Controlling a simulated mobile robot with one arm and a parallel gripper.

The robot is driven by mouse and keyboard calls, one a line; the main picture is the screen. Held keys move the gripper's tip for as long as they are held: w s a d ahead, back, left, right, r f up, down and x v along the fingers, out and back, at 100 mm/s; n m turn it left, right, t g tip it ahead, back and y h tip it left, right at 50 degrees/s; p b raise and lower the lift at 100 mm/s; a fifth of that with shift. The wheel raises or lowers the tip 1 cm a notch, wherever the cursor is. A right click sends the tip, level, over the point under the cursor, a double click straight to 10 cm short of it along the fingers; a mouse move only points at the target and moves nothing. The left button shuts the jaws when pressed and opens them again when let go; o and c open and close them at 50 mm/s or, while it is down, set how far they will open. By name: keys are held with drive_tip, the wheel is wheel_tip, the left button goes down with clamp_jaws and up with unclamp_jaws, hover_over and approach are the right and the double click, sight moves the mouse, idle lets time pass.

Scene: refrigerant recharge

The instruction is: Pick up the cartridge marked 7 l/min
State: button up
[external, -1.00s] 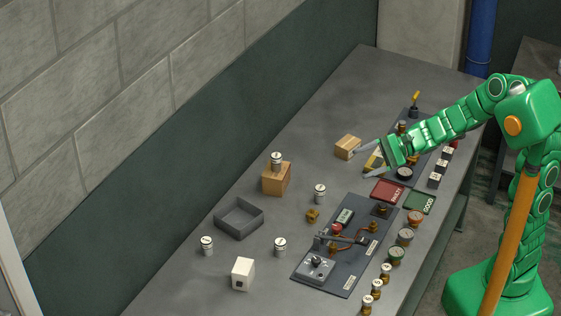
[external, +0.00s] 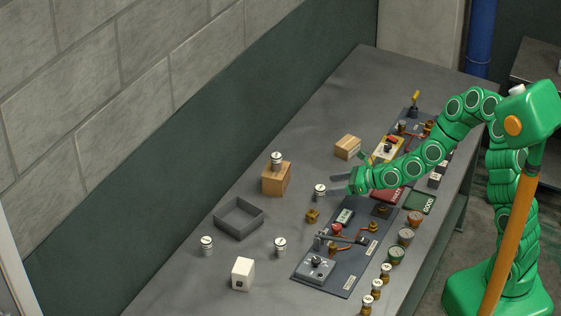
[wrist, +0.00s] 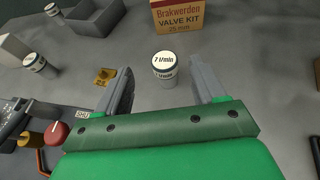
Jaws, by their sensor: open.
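The cartridge marked 7 l/min (wrist: 164,70) stands upright on the table, a pale cylinder with a white labelled top. In the wrist view it sits ahead of and between the two fingers of my gripper (wrist: 164,88), near the fingertips. My gripper is open and empty. In the external view the same cartridge (external: 320,191) stands just left of my gripper (external: 338,183). I cannot tell whether a finger touches it.
A Brakwerden valve kit box (wrist: 178,14) stands behind the cartridge, with another cartridge (external: 277,159) on top. A brass fitting (wrist: 104,76) lies to the left. A grey tray (external: 239,228), more cartridges (external: 280,246) and a valve panel (external: 318,285) are nearby.

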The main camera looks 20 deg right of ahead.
sight(323, 188)
drive_tip(key=shift+x, duration=1.35)
drive_tip(key=shift+w+a+f, duration=0.9)
drive_tip(key=shift+a+f, duration=0.25)
drive_tip(key=shift+x, duration=0.8)
drive_tip(key=shift+c, duration=0.4)
drive_tip(key=c, duration=1)
drive_tip(key=shift+c, duration=0.2)
